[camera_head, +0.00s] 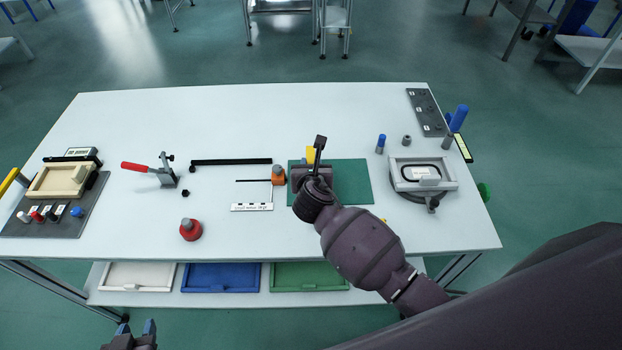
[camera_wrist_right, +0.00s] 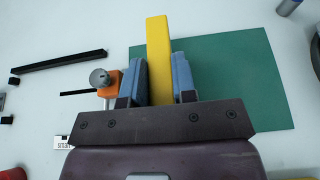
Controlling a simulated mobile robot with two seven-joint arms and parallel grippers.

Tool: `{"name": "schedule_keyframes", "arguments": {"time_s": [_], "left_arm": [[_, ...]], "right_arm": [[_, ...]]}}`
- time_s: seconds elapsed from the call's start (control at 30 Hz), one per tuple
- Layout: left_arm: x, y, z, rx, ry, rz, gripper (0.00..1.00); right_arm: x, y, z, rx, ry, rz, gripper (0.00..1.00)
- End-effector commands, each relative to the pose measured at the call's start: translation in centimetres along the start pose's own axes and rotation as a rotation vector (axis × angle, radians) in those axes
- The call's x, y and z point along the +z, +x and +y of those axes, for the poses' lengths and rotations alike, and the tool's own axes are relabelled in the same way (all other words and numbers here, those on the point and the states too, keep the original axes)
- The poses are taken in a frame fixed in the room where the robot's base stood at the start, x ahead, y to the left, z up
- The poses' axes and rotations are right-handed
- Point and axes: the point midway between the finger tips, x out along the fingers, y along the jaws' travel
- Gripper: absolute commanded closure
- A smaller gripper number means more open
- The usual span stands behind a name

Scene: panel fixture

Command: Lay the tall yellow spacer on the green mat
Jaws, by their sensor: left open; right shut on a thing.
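The tall yellow spacer (camera_head: 310,153) is a long rectangular block, mostly hidden by my right arm in the head view. In the right wrist view the spacer (camera_wrist_right: 158,55) stands out between the two blue-grey fingers of my right gripper (camera_wrist_right: 160,82), which is shut on it. The green mat (camera_head: 352,182) lies under and to the right of my right gripper (camera_head: 311,165); it also shows in the right wrist view (camera_wrist_right: 240,75). The spacer is over the mat's left part; whether it touches the mat is unclear. My left gripper (camera_head: 130,336) is open and empty, below the table's front edge.
An orange block with a grey knob (camera_head: 278,176) sits just left of the mat. A white label strip (camera_head: 252,207) and black bar (camera_head: 231,161) lie further left. A blue-topped cylinder (camera_head: 381,143) and a grey fixture (camera_head: 423,174) stand right of the mat. The mat's right part is clear.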

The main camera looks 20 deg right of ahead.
Motion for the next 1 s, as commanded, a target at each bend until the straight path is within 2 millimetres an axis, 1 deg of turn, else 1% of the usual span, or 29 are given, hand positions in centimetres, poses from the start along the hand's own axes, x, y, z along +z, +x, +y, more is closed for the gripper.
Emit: {"name": "schedule_keyframes", "arguments": {"time_s": [0.17, 0.43, 0.7, 0.87, 0.9, 1.0], "left_arm": [[0.2, 0.1, 0.0, 0.000, 0.000, 0.001, 0.57], [1.5, 0.6, 0.1, 0.000, -0.001, -0.005, 0.57], [1.9, 0.3, 0.1, -0.001, -0.002, -0.015, 0.57], [2.0, 0.4, 0.1, -0.001, -0.002, -0.016, 0.57], [2.0, 0.4, 0.1, -0.001, -0.002, -0.016, 0.57], [2.0, 0.4, 0.1, -0.001, -0.001, -0.015, 0.57]], "right_arm": [[-0.8, 0.3, 0.0, 0.000, 0.000, 0.000, 1.00], [-4.1, 1.7, 0.0, -0.001, -0.001, 0.001, 1.00], [-4.1, 1.7, 0.0, 0.000, 0.001, -0.001, 1.00], [-4.5, 1.9, 0.0, 0.000, 0.000, -0.001, 1.00], [-4.5, 1.9, 0.0, 0.000, 0.000, 0.000, 0.70], [-4.5, 1.8, 0.0, 0.000, 0.000, 0.000, 0.55]]}}
